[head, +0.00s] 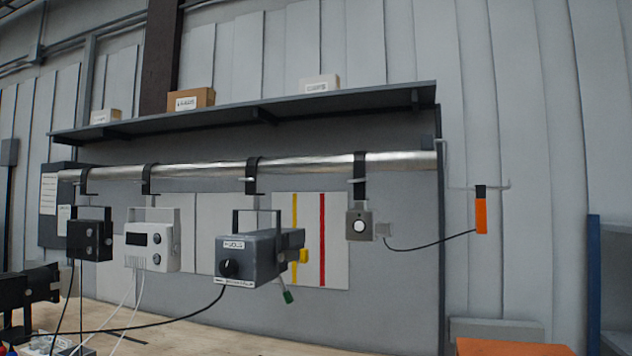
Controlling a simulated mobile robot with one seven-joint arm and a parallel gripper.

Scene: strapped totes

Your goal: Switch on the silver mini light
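A small silver-grey box (360,225) with a round white face hangs by a black strap from the metal pipe, right of the other hung devices. It appears to be the silver mini light; I cannot tell whether the white face is a lens or a button, or whether it is lit. A thin black cable runs from its right side to an orange piece on a wall hook. A dark jointed part at the lower left edge looks like my gripper (50,283). It is far left of the silver box, and its finger opening cannot be made out.
A black box (90,234), a white box with a display (152,240) and a larger grey box with a knob (248,258) hang from the same pipe (300,165). A shelf (350,98) with small cartons is above. Cables trail over the wooden bench (200,335).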

